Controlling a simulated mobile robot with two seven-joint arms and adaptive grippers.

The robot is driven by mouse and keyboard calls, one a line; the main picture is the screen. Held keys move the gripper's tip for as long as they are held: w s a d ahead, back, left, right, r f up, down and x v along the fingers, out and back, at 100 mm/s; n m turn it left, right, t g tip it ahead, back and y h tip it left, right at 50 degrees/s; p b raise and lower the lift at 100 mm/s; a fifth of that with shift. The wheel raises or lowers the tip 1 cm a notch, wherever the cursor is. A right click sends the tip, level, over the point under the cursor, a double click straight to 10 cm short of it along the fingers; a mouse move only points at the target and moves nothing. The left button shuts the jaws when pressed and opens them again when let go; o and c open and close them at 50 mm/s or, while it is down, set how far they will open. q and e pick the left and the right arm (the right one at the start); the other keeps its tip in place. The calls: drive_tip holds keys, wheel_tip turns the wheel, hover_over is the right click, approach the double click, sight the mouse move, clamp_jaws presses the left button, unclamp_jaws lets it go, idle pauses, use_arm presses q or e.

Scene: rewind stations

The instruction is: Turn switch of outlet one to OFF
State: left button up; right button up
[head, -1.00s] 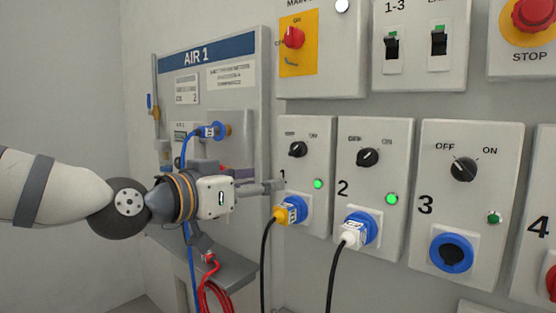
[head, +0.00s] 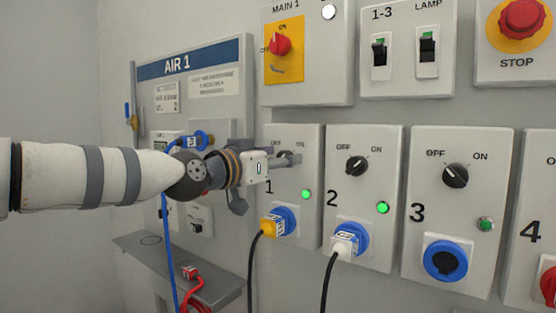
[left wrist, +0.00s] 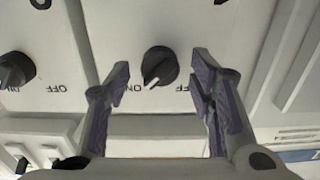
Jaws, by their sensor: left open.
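Outlet one's panel (head: 312,225) carries a black rotary switch (head: 283,155), a lit green lamp (head: 306,194) and a blue socket with a yellow plug (head: 269,226). My left gripper (head: 293,159) is at the switch and partly hides it in the head view. In the left wrist view, which looks upside down, the switch (left wrist: 159,66) sits between the open fingers (left wrist: 161,80), with a gap on each side. Its white mark points down and slightly left, towards the ON side. My right gripper is not in view.
Outlet two's panel (head: 392,240), with lit lamp and white plug, stands close to the right. Outlet three's panel (head: 503,265) is beyond it. The AIR 1 panel (head: 233,80) is behind my left arm. A shelf (head: 135,243) juts out below.

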use_arm(q)
drive_tip(key=c, duration=1.2)
drive_tip(key=shift+o, duration=0.2)
drive_tip(key=shift+n, duration=0.3)
drive_tip(key=shift+a+f+n+p, duration=0.1)
drive_tip(key=shift+n+p, duration=0.15)
drive_tip(key=shift+n, duration=4.05)
drive_tip(key=shift+a+f+n+p, duration=0.1)
drive_tip(key=shift+n+p, duration=0.15)
drive_tip(key=shift+n, duration=4.05)
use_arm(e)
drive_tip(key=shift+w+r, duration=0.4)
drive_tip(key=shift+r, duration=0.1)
